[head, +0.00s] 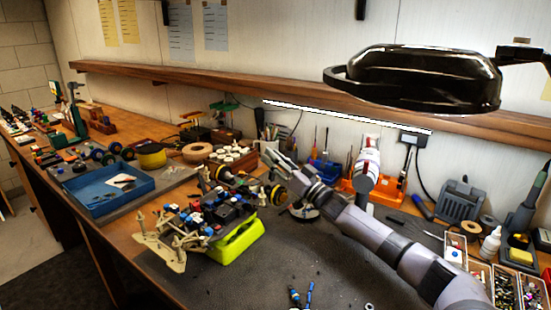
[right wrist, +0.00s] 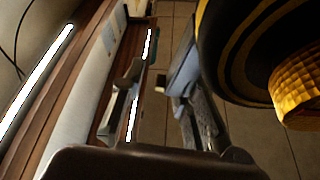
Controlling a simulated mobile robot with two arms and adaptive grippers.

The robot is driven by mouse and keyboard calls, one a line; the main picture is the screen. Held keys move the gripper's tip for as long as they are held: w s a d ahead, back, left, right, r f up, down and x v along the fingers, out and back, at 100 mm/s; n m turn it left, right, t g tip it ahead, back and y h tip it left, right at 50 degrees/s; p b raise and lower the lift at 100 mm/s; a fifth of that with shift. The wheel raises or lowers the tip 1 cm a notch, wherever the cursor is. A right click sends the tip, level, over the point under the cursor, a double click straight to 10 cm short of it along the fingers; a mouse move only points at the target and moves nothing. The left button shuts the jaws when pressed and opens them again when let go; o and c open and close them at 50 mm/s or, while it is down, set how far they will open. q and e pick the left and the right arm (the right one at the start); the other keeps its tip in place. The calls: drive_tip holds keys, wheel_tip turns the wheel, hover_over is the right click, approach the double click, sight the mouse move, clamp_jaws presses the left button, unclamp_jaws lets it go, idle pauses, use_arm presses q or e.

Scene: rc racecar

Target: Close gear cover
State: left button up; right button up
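The RC car chassis (head: 207,214), with black, blue and red parts and tan suspension pieces, rests on a bright yellow-green stand (head: 238,241) on the dark mat. I cannot make out the gear cover among its small parts. My right gripper (head: 278,160) is above and behind the car's far right end, near its wheels. In the right wrist view the right gripper (right wrist: 158,88) is open, with nothing between its fingers. A black wheel with a gold hub (right wrist: 298,90) is close beside the fingers, on the right of that view. My left gripper is not in view.
A black lamp (head: 425,80) hangs over the bench at upper right. A blue tray (head: 108,190) is left of the car. Orange tool holders (head: 380,193) and part bins (head: 500,283) line the back and right. The front mat is mostly clear, with small blue tools (head: 301,297).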

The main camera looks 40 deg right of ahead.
clamp_jaws()
idle(0.3)
drive_tip(key=shift+a+n, duration=0.1)
drive_tip(key=shift+n, duration=0.3)
drive_tip(key=n, duration=0.1)
drive_tip(key=a+n+y+b, duration=0.1)
drive_tip(key=n+y, duration=0.1)
drive_tip(key=shift+s+a+r+n, duration=0.1)
drive_tip(key=shift+s+a+n, duration=0.05)
drive_tip(key=shift+s+n, duration=0.15)
drive_tip(key=shift+s+a+n+g+y+b, duration=0.1)
drive_tip(key=shift+a+n+g+y+b, duration=0.2)
drive_tip(key=shift+n+y, duration=0.5)
drive_tip(key=shift+s+a+n+g+y+b, duration=0.1)
drive_tip(key=shift+a+n+g+y+b, duration=0.3)
drive_tip(key=shift+n, duration=0.8)
drive_tip(key=shift+s+a+n+g+y+b, duration=0.15)
drive_tip(key=shift+a+n+y, duration=0.25)
drive_tip(key=shift+n, duration=0.6)
unclamp_jaws()
